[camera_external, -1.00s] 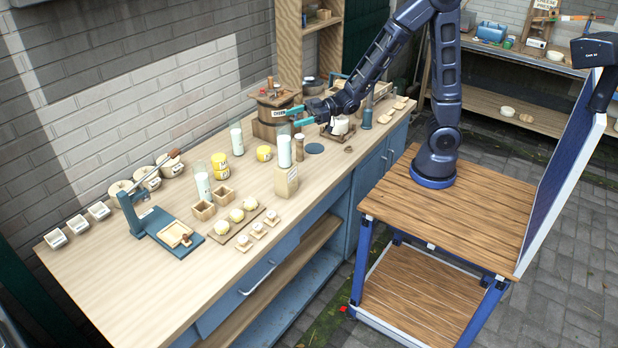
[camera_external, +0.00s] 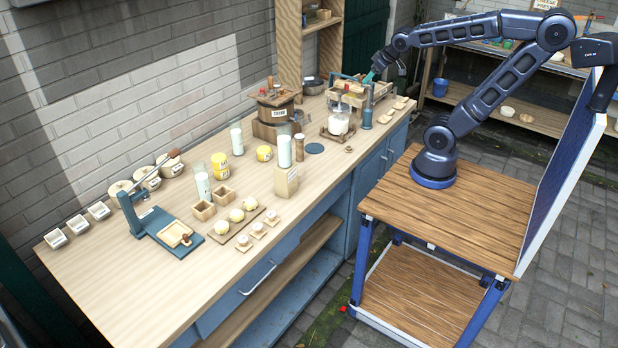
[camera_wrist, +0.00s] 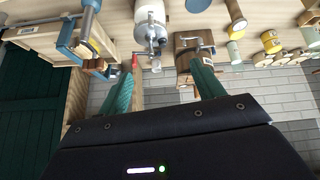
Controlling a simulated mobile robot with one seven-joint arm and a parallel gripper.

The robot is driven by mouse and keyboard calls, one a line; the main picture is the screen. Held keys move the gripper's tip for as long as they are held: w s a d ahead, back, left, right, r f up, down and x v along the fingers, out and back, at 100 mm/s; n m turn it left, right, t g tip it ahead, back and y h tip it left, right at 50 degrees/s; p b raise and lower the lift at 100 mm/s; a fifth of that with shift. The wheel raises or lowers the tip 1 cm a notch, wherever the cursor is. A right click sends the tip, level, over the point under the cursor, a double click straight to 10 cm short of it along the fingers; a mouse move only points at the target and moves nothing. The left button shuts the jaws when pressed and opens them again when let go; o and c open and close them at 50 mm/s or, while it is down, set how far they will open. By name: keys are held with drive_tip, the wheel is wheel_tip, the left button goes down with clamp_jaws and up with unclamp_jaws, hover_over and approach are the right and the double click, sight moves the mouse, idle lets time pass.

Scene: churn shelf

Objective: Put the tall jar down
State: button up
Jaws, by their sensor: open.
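Tall clear jars with white contents stand upright on the bench in the external view; I cannot tell which one the task means. My gripper (camera_external: 371,76) is open at the far right end of the bench, above the wooden crate, well away from these jars. In the wrist view my gripper (camera_wrist: 163,86) shows two teal fingers apart with nothing held between them.
A glass churn with white contents (camera_external: 338,122), a blue cylinder (camera_external: 367,118) and a wooden crate (camera_external: 352,101) stand near my gripper. A wooden churn (camera_external: 275,111) is left of them. A tall shelf (camera_external: 291,45) rises behind.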

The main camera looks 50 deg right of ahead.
drive_tip(key=s+d+m+g, duration=0.1)
drive_tip(key=s+d+g, duration=0.1)
drive_tip(key=s, duration=0.7)
drive_tip(key=shift+r, duration=0.25)
idle(0.7)
